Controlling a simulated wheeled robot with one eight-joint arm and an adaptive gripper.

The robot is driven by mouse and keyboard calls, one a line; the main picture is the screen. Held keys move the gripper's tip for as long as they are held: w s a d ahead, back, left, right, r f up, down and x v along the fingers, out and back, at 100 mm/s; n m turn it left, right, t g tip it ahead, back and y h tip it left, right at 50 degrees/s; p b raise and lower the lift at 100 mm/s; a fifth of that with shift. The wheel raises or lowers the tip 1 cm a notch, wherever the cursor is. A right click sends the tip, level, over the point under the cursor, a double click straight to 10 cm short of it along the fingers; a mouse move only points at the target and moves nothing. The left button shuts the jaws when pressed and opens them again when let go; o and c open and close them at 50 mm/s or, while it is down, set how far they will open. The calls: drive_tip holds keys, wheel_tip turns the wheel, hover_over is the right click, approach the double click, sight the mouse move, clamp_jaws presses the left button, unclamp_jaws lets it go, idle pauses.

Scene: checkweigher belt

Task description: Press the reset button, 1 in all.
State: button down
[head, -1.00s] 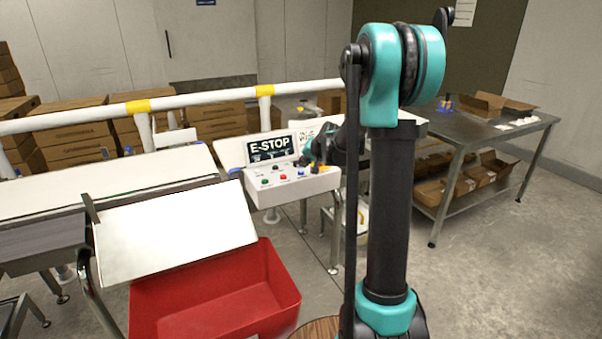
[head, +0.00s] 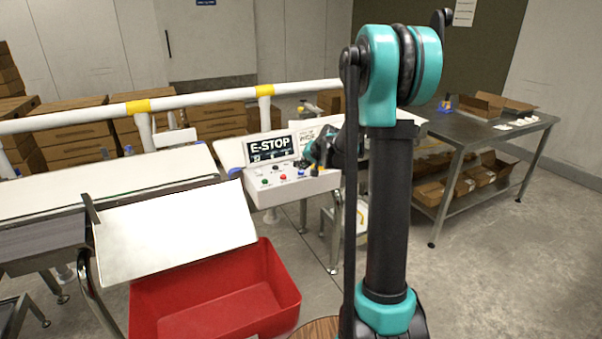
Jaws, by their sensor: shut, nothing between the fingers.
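A white control box (head: 270,193) stands at the end of the conveyor, with a tilted display (head: 271,148) reading E-STOP. Its top carries a green button (head: 265,182), a red button (head: 283,178), a blue button (head: 301,172) and a dark-and-yellow control at the right end. The button labels are too small to read, so I cannot tell by lettering which is reset. My gripper (head: 307,160) is shut and empty, over the right rear of the box near the blue button. Contact cannot be made out. My upright arm link hides part of the forearm.
A sloping white chute plate (head: 170,232) and a red bin (head: 215,300) stand in front of the box. A white rail (head: 200,98) with yellow bands runs behind, before stacked cartons (head: 70,130). A steel table (head: 480,130) stands at right. The floor between is clear.

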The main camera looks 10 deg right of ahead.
sight(302, 172)
drive_tip(key=shift+f, duration=0.5)
idle(0.3)
drive_tip(key=shift+r, duration=0.95)
drive_tip(key=shift+r, duration=2.55)
